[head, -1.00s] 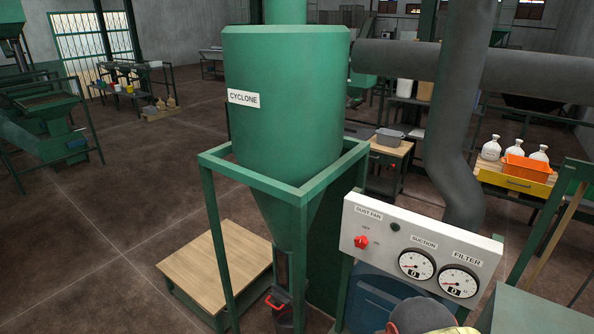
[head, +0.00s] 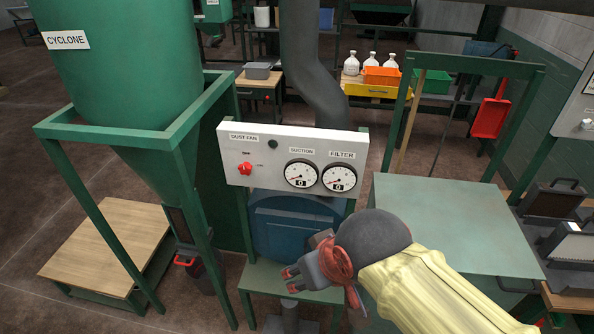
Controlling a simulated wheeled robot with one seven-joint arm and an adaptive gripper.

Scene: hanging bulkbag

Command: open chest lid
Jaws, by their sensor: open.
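No thing in the head view is plainly a chest with a lid. A grey-green flat-topped box or bench (head: 455,225) stands right of centre, partly behind my arm, and I cannot tell if its top is a lid. My gripper (head: 288,278), dark grey with a red band behind it, points left at the lower middle. It is open and empty, in front of the blue rounded housing (head: 290,222) and left of the grey-green top. I cannot tell if it touches anything.
The green cyclone (head: 125,60) on its frame and a low wooden platform (head: 105,245) stand left. A white gauge panel (head: 292,165) is behind my gripper. Dark machinery (head: 555,200) stands right, a red panel (head: 490,110) behind. Brown floor (head: 40,150) is open at far left.

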